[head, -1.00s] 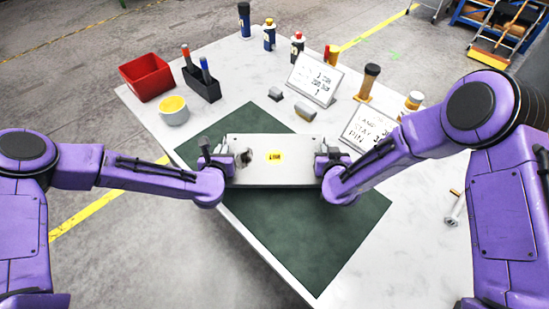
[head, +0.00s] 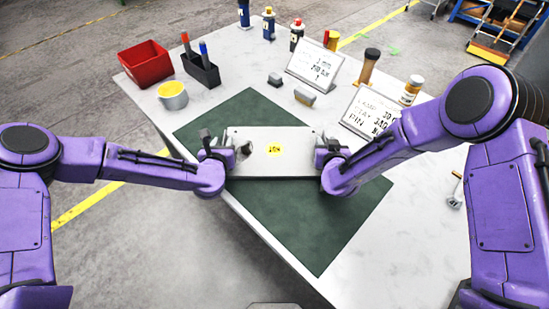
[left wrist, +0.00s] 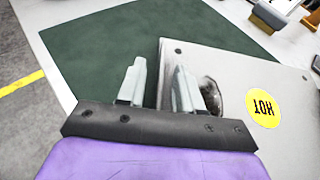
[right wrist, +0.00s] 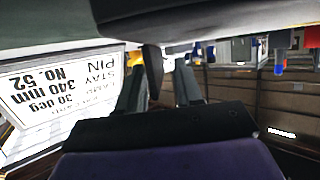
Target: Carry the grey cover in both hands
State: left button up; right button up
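The grey cover (head: 262,168) is a flat, pale plate with a yellow label (head: 274,149) on top. It is held level between my two grippers, over the dark green mat. My left gripper (head: 226,152) is at its left end; in the left wrist view its fingers straddle the edge of the cover (left wrist: 230,65), with a shiny round feature beside the inner finger. The label there (left wrist: 263,108) reads HOT, upside down. My right gripper (head: 322,152) is at the right end; its fingers also show in the right wrist view (right wrist: 158,88), where their contact is dark and partly hidden.
The green mat (head: 310,235) lies on the white bench (head: 370,260). Two cards (head: 315,75) (head: 372,113), bottles and small grey blocks (head: 304,96) stand beyond the cover.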

pick_arm(q)
jog(key=shift+s+r, duration=0.45)
jog(key=shift+s, duration=0.1)
pick_arm(e)
jog(key=shift+s+r, duration=0.45)
jog(key=shift+s, duration=0.15)
pick_arm(q)
jog(key=shift+f, duration=0.1)
pick_arm(e)
jog(key=shift+w+f, duration=0.25)
jog(key=shift+w, duration=0.05)
jog(key=shift+s+r, duration=0.1)
pick_arm(q)
jog(key=v, duration=1.2)
pick_arm(e)
jog(key=v, duration=1.2)
pick_arm(q)
jog(key=shift+s, duration=0.1)
